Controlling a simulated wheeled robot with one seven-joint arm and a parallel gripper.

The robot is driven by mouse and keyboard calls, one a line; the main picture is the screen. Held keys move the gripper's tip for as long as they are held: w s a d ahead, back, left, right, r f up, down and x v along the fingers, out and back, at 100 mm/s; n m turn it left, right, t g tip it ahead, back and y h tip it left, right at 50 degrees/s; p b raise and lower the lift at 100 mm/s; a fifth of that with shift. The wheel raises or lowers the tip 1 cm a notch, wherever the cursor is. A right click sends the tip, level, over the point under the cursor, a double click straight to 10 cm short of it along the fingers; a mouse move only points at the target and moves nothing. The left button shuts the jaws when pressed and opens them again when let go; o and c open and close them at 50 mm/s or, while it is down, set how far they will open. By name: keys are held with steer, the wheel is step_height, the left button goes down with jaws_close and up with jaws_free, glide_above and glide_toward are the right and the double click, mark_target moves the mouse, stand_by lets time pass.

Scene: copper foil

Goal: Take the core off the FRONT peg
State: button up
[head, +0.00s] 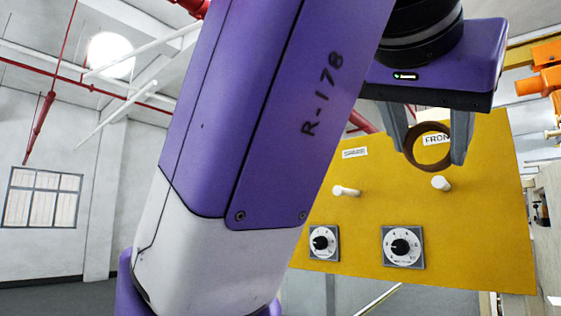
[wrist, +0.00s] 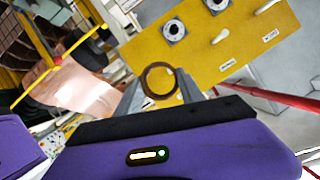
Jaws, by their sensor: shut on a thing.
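The core is a brown ring (head: 426,168), also in the wrist view (wrist: 160,65). My gripper (head: 431,148) is shut on it, one finger at each side, and it also shows in the wrist view (wrist: 158,82). The core hangs in front of the yellow panel (head: 480,240) and partly covers the FRONT label (head: 433,140). The white FRONT peg (head: 441,183) below it is bare, and the core appears clear of it. In the wrist view the panel lies beyond the core.
A second white peg (head: 347,191) on the panel's left is bare, under a small label (head: 355,153). Two dials (head: 319,243) (head: 403,247) sit below. Orange parts (head: 545,80) stand at the right edge. A copper sheet (wrist: 85,88) shows at left in the wrist view.

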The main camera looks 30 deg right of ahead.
steer(key=shift+s+a, duration=0.3)
steer(key=shift+a, duration=0.55)
steer(key=shift+s+a, duration=0.3)
steer(key=shift+a, duration=0.5)
steer(key=shift+s+a, duration=0.3)
steer(key=shift+a, duration=0.55)
